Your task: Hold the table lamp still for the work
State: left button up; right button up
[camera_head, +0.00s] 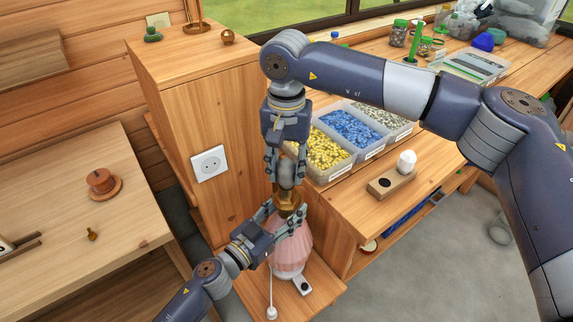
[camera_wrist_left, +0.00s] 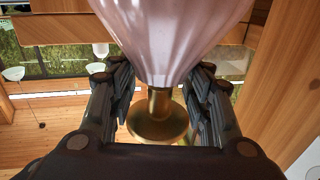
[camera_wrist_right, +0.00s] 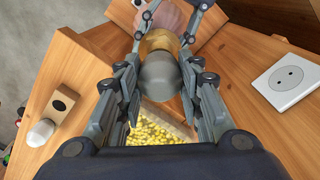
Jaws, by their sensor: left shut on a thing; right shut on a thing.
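The table lamp (camera_head: 290,252) has a pink ribbed body and a brass neck, and stands upright on a low wooden surface. My left gripper (camera_head: 283,216) is shut on the lamp around the top of its body, by the brass neck; the left wrist view shows its fingers either side of the neck (camera_wrist_left: 158,113). My right gripper (camera_head: 286,176) comes from above and is shut on a grey bulb (camera_wrist_right: 160,80) at the brass socket (camera_wrist_right: 162,43). I cannot tell how far the bulb sits in the socket. A white bulb (camera_head: 407,160) stands in a wooden block (camera_head: 391,184).
Bins of yellow (camera_head: 326,150), blue and grey pieces stand on the bench behind. A wall socket (camera_head: 209,163) is on the cabinet side. A small switch box (camera_head: 302,285) and a white pull knob (camera_head: 271,312) are by the lamp's foot.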

pick_arm(q)
jog(key=shift+s+f, duration=0.15)
jog(key=shift+f, duration=0.45)
pick_arm(e)
jog(key=n, duration=0.4)
jog(key=shift+s+a+f+n, duration=0.1)
jog(key=shift+s+n, duration=0.05)
jog(key=shift+n, duration=0.15)
jog(key=n, duration=0.4)
jog(key=shift+n, duration=0.3)
jog(key=shift+r, duration=3)
pick_arm(q)
jog(key=o, duration=1.5)
jog(key=shift+w+r, duration=0.15)
jog(key=shift+w, duration=0.05)
pick_arm(e)
jog(key=shift+w, duration=0.2)
pick_arm(q)
jog(key=shift+s+r, duration=0.1)
jog(key=v, duration=1.2)
